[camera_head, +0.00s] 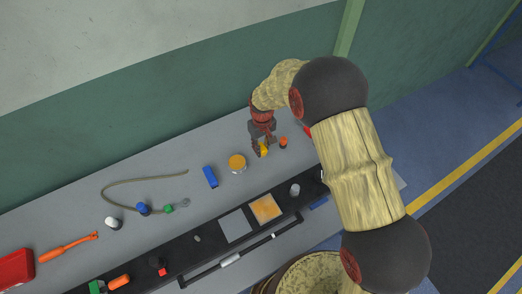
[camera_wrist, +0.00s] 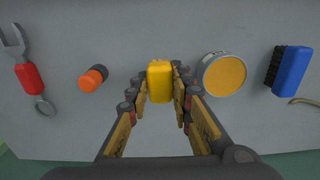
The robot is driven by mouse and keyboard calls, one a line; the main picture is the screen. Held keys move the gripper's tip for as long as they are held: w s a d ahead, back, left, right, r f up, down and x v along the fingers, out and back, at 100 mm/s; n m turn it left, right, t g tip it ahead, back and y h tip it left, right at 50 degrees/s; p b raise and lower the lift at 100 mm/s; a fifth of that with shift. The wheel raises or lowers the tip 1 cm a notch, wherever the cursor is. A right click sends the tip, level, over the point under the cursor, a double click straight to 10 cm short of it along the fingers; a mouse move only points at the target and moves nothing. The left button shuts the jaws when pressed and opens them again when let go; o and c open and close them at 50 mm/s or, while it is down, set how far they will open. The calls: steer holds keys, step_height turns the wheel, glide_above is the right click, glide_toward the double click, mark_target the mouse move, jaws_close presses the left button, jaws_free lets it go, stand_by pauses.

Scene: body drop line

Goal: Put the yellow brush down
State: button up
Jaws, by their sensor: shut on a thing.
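The yellow brush (camera_wrist: 160,82) is between the two fingers of my gripper (camera_wrist: 160,86) in the wrist view. Only its yellow block shows there; its bristles are hidden. My gripper is shut on it. In the head view, the yellow brush (camera_head: 263,150) shows as a small yellow patch at the fingertips of my gripper (camera_head: 261,148), over the grey bench (camera_head: 190,155). I cannot tell whether the brush touches the bench top.
A tin with a yellow-orange top (camera_wrist: 224,74) stands close on the right in the wrist view, with a blue brush (camera_wrist: 292,70) beyond it. An orange-and-black object (camera_wrist: 93,78) and a red-handled wrench (camera_wrist: 28,76) lie left. Bare bench separates them.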

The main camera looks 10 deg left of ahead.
steer(key=shift+w+a+f, duration=0.25)
steer(key=shift+w+f, duration=0.45)
steer(key=shift+f, duration=1.7)
steer(key=shift+f, duration=0.2)
steer(key=o, duration=0.9)
steer(key=shift+o, duration=0.7)
steer(key=shift+r, duration=0.2)
